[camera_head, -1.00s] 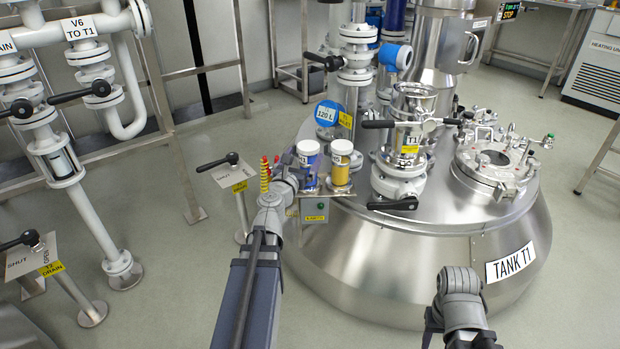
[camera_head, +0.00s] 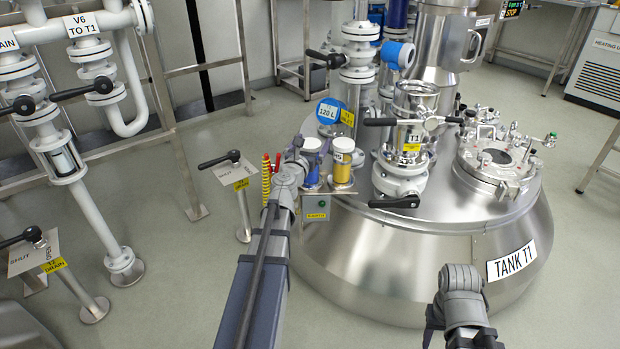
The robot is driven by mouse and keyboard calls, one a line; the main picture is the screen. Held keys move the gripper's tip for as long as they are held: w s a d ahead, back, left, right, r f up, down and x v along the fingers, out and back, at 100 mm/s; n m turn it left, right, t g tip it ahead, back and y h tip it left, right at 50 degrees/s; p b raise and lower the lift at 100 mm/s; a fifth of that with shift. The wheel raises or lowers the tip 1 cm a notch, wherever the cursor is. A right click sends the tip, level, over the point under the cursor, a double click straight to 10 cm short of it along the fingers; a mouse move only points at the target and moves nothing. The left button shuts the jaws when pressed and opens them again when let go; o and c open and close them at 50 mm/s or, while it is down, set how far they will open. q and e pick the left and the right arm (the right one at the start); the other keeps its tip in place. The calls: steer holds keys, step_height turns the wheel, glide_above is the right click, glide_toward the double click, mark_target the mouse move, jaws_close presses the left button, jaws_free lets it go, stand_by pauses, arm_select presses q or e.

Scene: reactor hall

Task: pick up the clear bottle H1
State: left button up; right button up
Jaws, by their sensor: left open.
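Two small clear bottles stand side by side on a holder at the left edge of the tank. The left bottle (camera_head: 312,174) has blue contents and a white cap. The right bottle (camera_head: 342,174) has yellow contents and a pale cap. I cannot read which is H1.
Tank T1 (camera_head: 420,270) fills the centre right, with a valve (camera_head: 400,175) and black handle right of the bottles. Red and yellow coiled fittings (camera_head: 266,178) stand just left of my left gripper. A lever post (camera_head: 240,190) is further left.

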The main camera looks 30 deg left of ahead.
arm_select(q)
steer(key=shift+w+a, duration=0.15)
steer(key=shift+w, duration=0.5)
steer(key=shift+c, duration=0.2)
jaws_close()
